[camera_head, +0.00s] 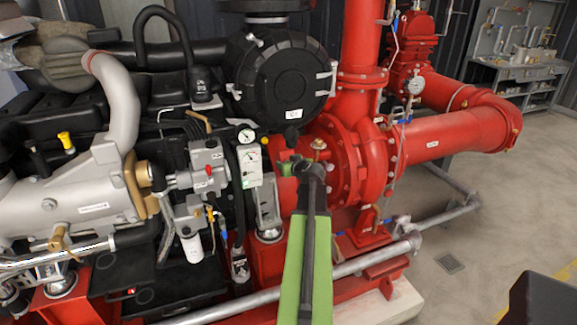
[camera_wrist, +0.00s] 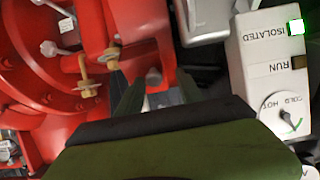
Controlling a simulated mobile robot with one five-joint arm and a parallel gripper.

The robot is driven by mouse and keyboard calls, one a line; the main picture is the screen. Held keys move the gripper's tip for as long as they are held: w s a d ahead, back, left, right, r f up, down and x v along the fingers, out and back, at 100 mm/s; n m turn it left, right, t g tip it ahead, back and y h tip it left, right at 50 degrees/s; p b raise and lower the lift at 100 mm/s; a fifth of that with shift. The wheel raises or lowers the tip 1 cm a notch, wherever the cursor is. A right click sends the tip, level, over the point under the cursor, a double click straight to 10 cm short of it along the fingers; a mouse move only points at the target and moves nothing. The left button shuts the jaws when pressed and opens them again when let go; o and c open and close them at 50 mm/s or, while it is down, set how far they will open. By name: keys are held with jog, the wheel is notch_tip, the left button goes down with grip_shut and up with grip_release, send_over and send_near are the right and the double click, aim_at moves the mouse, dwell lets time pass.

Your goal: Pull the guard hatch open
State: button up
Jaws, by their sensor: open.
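My gripper (camera_head: 297,165) reaches forward to the red pump housing in the head view, beside the white gauge panel. In the wrist view my gripper (camera_wrist: 151,78) shows two dark fingers spread apart with nothing gripped. A small grey knob or bolt head (camera_wrist: 153,76) appears between the fingertips; I cannot tell whether they touch it. Behind it is a red cover (camera_wrist: 140,28), which may be the guard hatch, with brass-coloured fittings (camera_wrist: 88,86) to its left. In the head view the gripper and arm hide most of this area.
The control panel (camera_wrist: 265,75), marked ISOLATED, RUN, COLD and HOT, is close on the right in the wrist view; it also shows in the head view (camera_head: 250,168). A black round housing (camera_head: 283,75) hangs above. A grey rail (camera_head: 365,262) runs low in front.

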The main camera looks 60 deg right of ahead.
jog(key=shift+s+d, duration=0.1)
jog(key=shift+s, duration=0.1)
jog(key=shift+c, duration=0.4)
jog(key=shift+s+d, duration=0.1)
grip_shut()
dwell(0.6)
